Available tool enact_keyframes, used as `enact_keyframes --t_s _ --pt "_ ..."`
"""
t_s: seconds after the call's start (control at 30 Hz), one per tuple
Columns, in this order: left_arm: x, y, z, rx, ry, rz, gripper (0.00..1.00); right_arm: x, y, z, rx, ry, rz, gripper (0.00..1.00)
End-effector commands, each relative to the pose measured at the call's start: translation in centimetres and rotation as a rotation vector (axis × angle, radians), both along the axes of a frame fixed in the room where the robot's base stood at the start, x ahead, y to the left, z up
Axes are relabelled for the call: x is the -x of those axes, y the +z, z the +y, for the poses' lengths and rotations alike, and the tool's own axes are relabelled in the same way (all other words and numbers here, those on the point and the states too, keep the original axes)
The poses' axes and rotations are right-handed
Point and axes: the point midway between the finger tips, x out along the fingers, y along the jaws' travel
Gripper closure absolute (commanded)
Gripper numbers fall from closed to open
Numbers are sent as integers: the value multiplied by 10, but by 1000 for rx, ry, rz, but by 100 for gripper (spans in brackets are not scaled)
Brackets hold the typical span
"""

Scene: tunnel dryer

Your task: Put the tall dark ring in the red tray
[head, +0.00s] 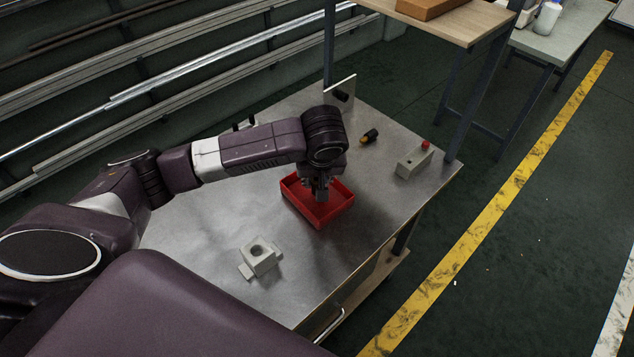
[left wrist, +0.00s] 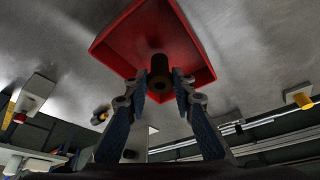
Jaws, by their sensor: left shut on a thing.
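The red tray (head: 342,213) lies on the metal table, and its inside and walls also show in the left wrist view (left wrist: 197,40). My left gripper (head: 321,196) points down over the tray. In the left wrist view its two fingers (left wrist: 161,88) are closed on the tall dark ring (left wrist: 159,70), one on each side. The ring appears over the tray's inside; I cannot tell whether it touches the tray floor. In the head view the fingers and arm mostly hide the ring. My right gripper is in neither view.
A grey block with a round hole (head: 261,257) sits nearer on the table (head: 200,235). A dark and yellow cylinder (head: 369,136), a pale block with a red knob (head: 413,163) and an upright plate (head: 347,88) stand farther back.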

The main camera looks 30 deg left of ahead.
Motion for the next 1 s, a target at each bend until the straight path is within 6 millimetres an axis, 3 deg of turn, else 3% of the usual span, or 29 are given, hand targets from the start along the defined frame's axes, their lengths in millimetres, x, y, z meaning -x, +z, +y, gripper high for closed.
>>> enact_keyframes --t_s 0.17,0.53,0.57,0.7,1.0 --pt "0 -18 0 0 -1 0 100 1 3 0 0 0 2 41" --pt "0 -22 0 -1 0 -1 100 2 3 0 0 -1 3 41" --pt "0 -22 0 -1 0 -2 74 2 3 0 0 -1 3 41" --pt "0 -21 0 -1 0 -1 59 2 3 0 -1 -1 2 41" --pt "0 -20 0 0 0 -2 59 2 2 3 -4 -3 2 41"
